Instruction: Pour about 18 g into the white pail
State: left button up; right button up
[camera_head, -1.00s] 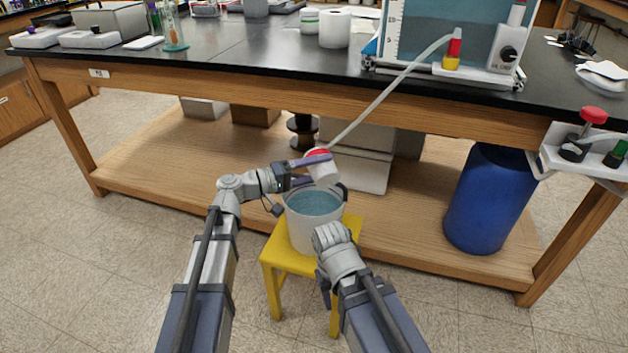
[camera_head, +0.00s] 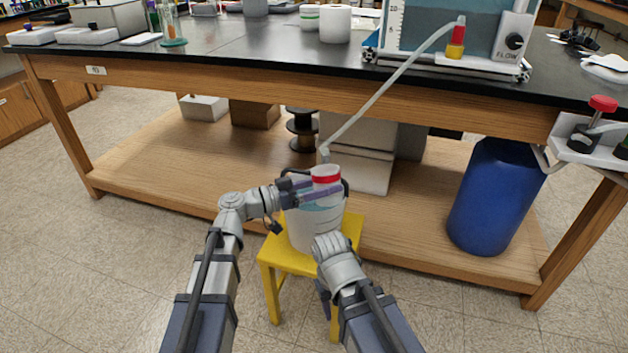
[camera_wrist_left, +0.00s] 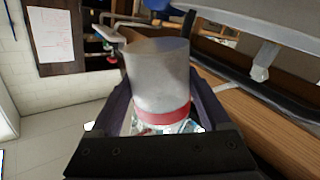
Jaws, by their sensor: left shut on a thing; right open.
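A white cup with a red band (camera_head: 325,173) is held between the purple-grey fingers of my left gripper (camera_head: 322,192), which is shut on it. The cup stands about upright in the head view, over the white pail (camera_head: 304,236). The pail sits on a yellow stool and holds bluish liquid, partly hidden by the cup and gripper. My right gripper (camera_head: 323,291) is open, low in front of the stool; its fingers show poorly.
The yellow stool (camera_head: 350,236) stands before the bench's wooden shelf (camera_head: 200,165). A pale hose (camera_head: 375,98) runs down from the tank on the bench and ends just above the cup.

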pick_arm(q)
jog(key=shift+s+d+f+m, duration=0.15)
jog(key=shift+s+f+m, duration=0.1)
jog(key=shift+s+m, duration=0.2)
jog(key=shift+s+d+f+m+b, duration=0.2)
jog(key=shift+s+m, duration=0.1)
jog(key=shift+m, duration=0.45)
jog(key=shift+s+d+f+m+b, duration=0.15)
jog(key=shift+s+m+b, duration=0.1)
jog(key=shift+m, duration=0.45)
